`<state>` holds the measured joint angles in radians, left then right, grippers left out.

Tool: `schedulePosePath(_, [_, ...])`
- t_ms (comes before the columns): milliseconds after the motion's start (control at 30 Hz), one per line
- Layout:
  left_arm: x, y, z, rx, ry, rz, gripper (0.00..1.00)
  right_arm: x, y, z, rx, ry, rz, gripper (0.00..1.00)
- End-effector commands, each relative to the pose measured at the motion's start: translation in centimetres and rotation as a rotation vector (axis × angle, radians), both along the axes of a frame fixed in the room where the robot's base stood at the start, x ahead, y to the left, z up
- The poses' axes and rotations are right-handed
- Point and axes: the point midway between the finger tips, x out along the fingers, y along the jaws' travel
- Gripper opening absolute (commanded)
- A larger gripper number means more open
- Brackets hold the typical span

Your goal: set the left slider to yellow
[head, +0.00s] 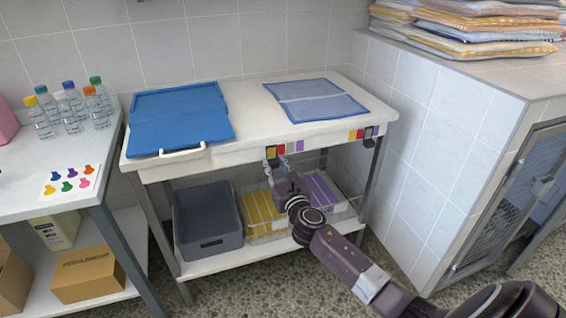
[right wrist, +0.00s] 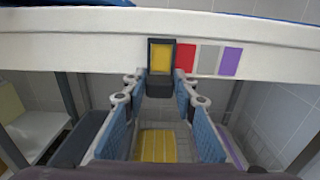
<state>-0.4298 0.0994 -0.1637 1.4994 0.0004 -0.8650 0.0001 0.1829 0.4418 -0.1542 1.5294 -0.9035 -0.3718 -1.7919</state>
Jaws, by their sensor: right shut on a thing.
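The left slider (head: 271,152) is a dark frame with a tab below it, on the white front edge of the table. In the right wrist view the left slider (right wrist: 160,87) frames the yellow patch (right wrist: 160,56). Red, grey and purple patches (right wrist: 208,59) lie uncovered to its right. My right gripper (head: 277,163) is at the left slider, its fingers on either side of the tab and shut on it. It also shows in the right wrist view (right wrist: 159,93). My left gripper is not in view.
A second slider (head: 369,139) sits further right on the same edge, between red and purple patches. A blue board (head: 180,115) with a white handle and a folded blue cloth (head: 315,99) lie on top. A grey bin (head: 207,218) and yellow and purple stacks (head: 262,213) stand below.

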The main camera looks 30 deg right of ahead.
Motion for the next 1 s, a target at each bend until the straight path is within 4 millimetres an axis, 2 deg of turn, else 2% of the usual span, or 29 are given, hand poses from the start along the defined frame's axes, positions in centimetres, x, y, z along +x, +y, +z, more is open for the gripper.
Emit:
schedulePosePath(33, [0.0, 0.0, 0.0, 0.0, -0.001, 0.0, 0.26, 0.1, 0.5, 0.0, 0.0, -0.001, 0.008, 0.0])
schedulePosePath(233, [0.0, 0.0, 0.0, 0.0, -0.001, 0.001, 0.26, 0.1, 0.6, 0.0, 0.001, -0.002, 0.012, 0.0])
schedulePosePath(267, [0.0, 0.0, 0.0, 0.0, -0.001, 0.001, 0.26, 0.1, 0.6, 0.0, 0.001, -0.002, 0.012, 0.29])
schedulePosePath(400, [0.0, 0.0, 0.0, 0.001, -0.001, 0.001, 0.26, 0.1, 0.6, 0.0, 0.001, -0.002, 0.011, 0.43])
schedulePosePath(767, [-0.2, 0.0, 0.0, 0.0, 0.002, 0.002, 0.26, -0.3, 0.4, 0.0, 0.0, 0.0, 0.007, 0.43])
schedulePosePath(867, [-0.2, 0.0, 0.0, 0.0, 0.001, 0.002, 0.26, -1.1, 0.7, -0.1, 0.0, -0.001, 0.007, 0.43])
schedulePosePath(1000, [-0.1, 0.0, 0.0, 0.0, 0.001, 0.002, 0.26, -3.3, 1.2, -0.1, 0.0, 0.001, 0.009, 0.43])
